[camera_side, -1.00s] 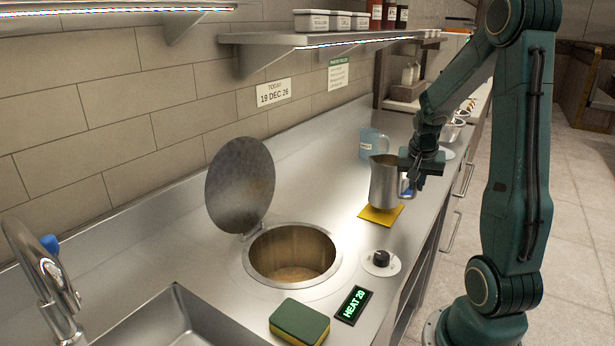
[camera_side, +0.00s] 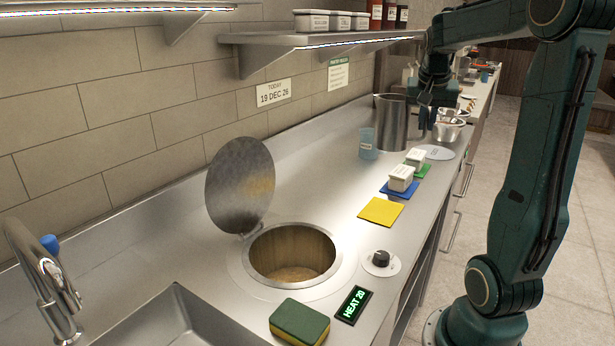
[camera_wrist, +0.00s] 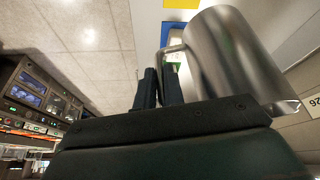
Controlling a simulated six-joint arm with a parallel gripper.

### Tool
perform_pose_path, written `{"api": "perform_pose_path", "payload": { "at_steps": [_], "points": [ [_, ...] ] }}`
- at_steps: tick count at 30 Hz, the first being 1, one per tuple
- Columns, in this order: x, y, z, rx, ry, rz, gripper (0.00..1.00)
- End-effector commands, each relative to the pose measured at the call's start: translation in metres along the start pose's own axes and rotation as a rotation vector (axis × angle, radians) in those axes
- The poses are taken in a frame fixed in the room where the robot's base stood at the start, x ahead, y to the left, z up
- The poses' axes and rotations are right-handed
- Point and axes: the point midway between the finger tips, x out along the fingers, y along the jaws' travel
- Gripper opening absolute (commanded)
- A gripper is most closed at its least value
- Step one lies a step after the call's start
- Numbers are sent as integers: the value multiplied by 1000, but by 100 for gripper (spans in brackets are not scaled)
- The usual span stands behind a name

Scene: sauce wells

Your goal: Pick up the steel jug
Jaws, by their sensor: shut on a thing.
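The steel jug (camera_side: 391,122) hangs in the air above the counter in the side view, roughly upright. My gripper (camera_side: 428,112) is at its right side. In the wrist view my gripper's fingers (camera_wrist: 160,88) are shut on the handle of the steel jug (camera_wrist: 225,55), whose body fills the right of that view. The inside of the jug is not visible.
A bare yellow mat (camera_side: 381,211) lies on the counter. White tubs stand on a blue mat (camera_side: 385,189) and a green mat (camera_side: 426,169). A blue translucent jug (camera_side: 367,147) stands behind, partly hidden. An open well (camera_side: 292,255), knob (camera_side: 381,259) and sponge (camera_side: 299,321) are nearer. A shelf (camera_side: 310,41) overhangs.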

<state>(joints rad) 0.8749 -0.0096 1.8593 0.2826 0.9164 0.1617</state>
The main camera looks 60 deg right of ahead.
Motion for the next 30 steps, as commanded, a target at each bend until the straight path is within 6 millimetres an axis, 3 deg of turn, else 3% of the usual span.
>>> {"api": "perform_pose_path", "payload": {
  "at_steps": [23,30],
  "points": [
    [-7,0,-3,-2,3,-2,0],
    [0,-11,-6,-61,3,-27,0]
  ]
}}
